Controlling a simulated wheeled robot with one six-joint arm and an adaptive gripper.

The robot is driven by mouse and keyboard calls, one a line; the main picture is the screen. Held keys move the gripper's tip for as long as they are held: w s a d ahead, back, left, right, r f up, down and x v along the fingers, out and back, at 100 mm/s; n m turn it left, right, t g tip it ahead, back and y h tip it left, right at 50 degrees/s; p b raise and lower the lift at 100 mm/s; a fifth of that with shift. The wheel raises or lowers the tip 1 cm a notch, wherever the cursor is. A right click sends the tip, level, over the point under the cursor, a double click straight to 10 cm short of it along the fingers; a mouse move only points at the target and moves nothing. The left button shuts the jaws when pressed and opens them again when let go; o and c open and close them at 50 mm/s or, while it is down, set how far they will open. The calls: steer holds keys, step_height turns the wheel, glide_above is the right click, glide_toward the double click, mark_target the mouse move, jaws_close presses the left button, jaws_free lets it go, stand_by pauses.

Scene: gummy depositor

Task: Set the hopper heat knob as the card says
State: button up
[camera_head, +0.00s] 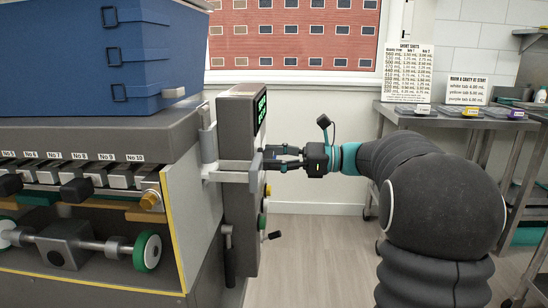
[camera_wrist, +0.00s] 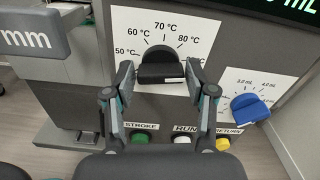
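The heat knob (camera_wrist: 160,66) is black with a bar grip, on a white dial plate (camera_wrist: 198,38) marked 50, 60, 70 and 80 °C. A short white mark shows low on the bar's right side; I cannot tell which number it points at. My gripper (camera_wrist: 160,78) is open, one finger on each side of the knob, with small gaps showing. In the head view my gripper (camera_head: 272,158) reaches the depositor's control panel (camera_head: 240,190) from the right; the knob is hidden there. Two printed cards stand on the back table, a shots table (camera_head: 408,72) and a tab-colour card (camera_head: 467,89).
A blue volume knob (camera_wrist: 250,108) sits right of the heat dial. Below are a green STROKE button (camera_wrist: 140,137), a white RUN button (camera_wrist: 182,139) and a yellow RETURN button (camera_wrist: 222,144). The blue hopper (camera_head: 150,55) is at left. Floor right of the panel is clear.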

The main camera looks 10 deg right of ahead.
steer(key=shift+o, duration=0.5)
steer(key=v, duration=1.2)
